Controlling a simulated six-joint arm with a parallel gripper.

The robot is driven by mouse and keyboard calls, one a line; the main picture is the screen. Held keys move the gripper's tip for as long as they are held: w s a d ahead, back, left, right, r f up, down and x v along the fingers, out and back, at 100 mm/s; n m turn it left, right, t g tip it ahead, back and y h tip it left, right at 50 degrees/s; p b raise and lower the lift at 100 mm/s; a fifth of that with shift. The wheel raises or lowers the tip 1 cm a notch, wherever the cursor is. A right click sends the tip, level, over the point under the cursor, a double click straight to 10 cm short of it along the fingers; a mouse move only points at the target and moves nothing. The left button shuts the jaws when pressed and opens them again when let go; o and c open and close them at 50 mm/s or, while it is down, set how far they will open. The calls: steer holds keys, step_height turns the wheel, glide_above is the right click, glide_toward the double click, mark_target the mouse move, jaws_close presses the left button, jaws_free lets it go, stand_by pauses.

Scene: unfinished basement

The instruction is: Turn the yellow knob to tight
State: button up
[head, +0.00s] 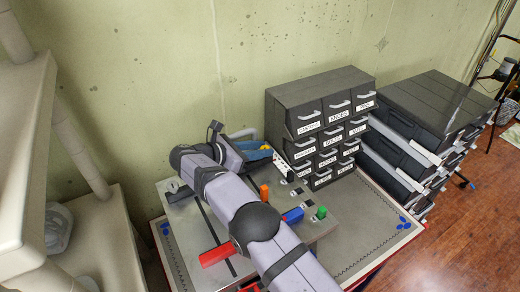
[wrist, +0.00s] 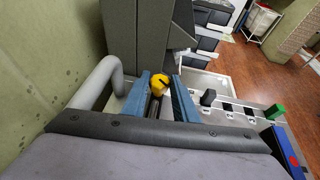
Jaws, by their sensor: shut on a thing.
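The yellow knob (wrist: 159,84) shows in the wrist view between the two blue-grey fingers of my gripper (wrist: 160,92). A dark line crosses the knob's top. My gripper is shut on the knob, with a finger on each side. In the head view my gripper (head: 258,154) is at the back of the bench top, left of the drawer cabinet, and the knob is too small or hidden to make out clearly. Any marking for tight is not readable in either view.
A grey cabinet of labelled drawers (head: 318,120) stands close to the right of my gripper. A grey curved pipe (wrist: 96,82) is at its left in the wrist view. Orange (head: 264,193), blue (head: 293,215), green (head: 321,212) and red (head: 215,255) parts are on the bench.

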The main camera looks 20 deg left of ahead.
steer(key=shift+r, duration=0.15)
steer(key=o, duration=1.1)
steer(key=shift+c, duration=0.2)
steer(key=b+v, duration=0.2)
steer(key=v, duration=0.3)
steer(key=shift+s+a, duration=0.3)
steer(key=shift+s+a+r+b, duration=0.35)
steer(key=shift+s+r, duration=0.05)
steer(key=shift+s, duration=0.15)
steer(key=shift+c, duration=0.2)
